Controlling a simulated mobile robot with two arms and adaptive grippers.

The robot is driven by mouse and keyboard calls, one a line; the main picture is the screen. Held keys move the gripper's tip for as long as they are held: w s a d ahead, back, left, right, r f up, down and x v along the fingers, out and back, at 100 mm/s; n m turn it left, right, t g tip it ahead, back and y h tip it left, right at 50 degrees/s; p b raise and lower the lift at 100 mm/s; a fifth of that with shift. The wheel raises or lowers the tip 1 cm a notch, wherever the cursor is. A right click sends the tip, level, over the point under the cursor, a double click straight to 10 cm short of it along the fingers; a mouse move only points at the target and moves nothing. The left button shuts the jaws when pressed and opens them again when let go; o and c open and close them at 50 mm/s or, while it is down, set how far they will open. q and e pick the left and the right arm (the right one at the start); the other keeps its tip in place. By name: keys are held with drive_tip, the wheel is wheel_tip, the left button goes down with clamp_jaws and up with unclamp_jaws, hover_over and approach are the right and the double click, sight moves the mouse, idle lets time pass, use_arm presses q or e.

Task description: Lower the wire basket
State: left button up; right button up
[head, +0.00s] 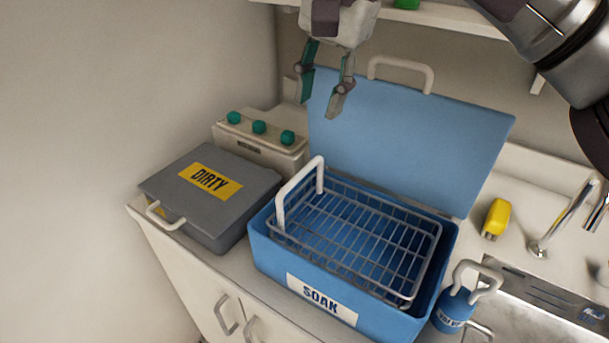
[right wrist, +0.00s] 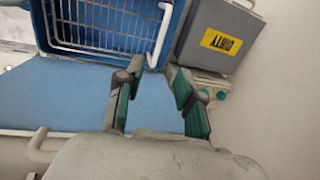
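The wire basket (head: 360,236) sits within the blue SOAK tub (head: 275,252), its top wires showing near the tub's rim. I cannot tell how deep its floor lies. Its white handle (head: 283,205) stands up at the left end. The basket (right wrist: 105,22) and handle (right wrist: 161,38) also show in the right wrist view. The tub's blue lid (head: 405,135) stands open behind. My right gripper (head: 320,100) is open and empty, above and behind the handle, apart from it. In the wrist view its fingers (right wrist: 155,78) are spread with nothing between them. My left gripper is out of view.
A closed grey DIRTY box (head: 245,207) stands left of the tub, with a white unit with green knobs (head: 260,143) behind it. A blue bottle (head: 453,310), a yellow item (head: 495,218) and the sink tap (head: 560,220) are at right. A shelf (head: 440,15) runs above.

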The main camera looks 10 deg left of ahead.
sight(302, 172)
drive_tip(key=f, duration=0.4)
drive_tip(key=a+f, duration=0.1)
drive_tip(key=f, duration=0.3)
drive_tip(key=w+a+f, duration=0.1)
drive_tip(key=f, duration=0.4)
drive_tip(key=shift+a, duration=0.2)
clamp_jaws()
